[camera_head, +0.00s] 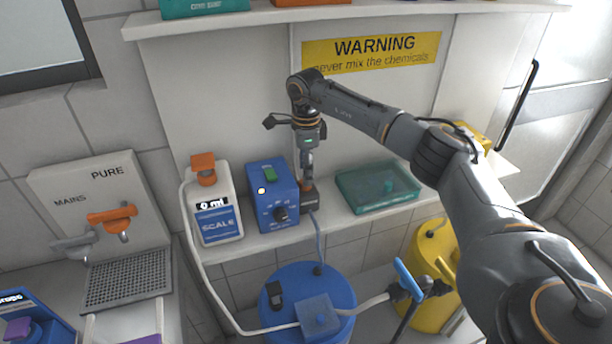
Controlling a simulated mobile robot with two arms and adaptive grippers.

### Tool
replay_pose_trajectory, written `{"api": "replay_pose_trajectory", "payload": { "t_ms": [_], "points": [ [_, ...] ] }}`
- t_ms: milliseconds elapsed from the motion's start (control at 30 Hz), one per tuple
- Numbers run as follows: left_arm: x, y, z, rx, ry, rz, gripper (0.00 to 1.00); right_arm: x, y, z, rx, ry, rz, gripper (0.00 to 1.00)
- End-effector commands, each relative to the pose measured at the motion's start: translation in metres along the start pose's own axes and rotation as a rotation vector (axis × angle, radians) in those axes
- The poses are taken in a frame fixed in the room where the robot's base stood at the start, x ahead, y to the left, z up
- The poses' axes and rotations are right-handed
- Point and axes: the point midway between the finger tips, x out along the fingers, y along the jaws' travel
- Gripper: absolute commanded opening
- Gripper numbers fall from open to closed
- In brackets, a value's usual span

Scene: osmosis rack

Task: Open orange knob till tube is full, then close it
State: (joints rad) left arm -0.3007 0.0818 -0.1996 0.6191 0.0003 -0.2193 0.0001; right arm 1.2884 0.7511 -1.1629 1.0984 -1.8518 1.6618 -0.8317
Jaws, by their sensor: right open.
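An orange knob (112,215) sits on the wall panel at left, under the word PURE, beside a grey knob (75,243) under MAINS. My right gripper (307,182) is open and points down just right of the blue box (270,190), close above a small dark and orange object (309,198). My left gripper is not in view.
A teal tray (375,188) lies on the shelf right of my gripper. Below stand a blue barrel (335,285) and a yellow barrel (425,255), with a blue-handled valve (408,280) between them. A drain grate (128,280) lies under the knobs.

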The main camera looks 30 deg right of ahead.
Motion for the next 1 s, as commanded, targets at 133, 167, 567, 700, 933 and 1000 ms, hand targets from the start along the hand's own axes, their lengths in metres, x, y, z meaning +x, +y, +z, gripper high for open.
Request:
{"api": "replay_pose_trajectory", "payload": {
  "t_ms": [133, 167, 567, 700, 933, 1000],
  "points": [
    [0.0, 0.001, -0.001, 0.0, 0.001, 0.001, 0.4, -0.035, -0.001, 0.0, 0.0, -0.003, -0.003, 0.54],
    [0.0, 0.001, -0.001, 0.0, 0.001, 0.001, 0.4, -0.042, -0.001, 0.0, 0.0, -0.003, -0.004, 0.54],
    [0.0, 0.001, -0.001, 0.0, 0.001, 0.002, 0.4, -0.091, 0.0, 0.0, 0.0, -0.001, 0.0, 0.54],
    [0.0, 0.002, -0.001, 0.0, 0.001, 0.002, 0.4, -0.092, 0.0, 0.0, 0.001, 0.0, 0.001, 0.54],
    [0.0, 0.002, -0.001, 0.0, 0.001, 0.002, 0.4, -0.092, 0.0, 0.0, 0.001, -0.001, 0.001, 0.54],
    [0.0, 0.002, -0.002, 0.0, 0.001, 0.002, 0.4, -0.092, 0.0, 0.0, 0.001, 0.0, 0.001, 0.54]
  ]
}}
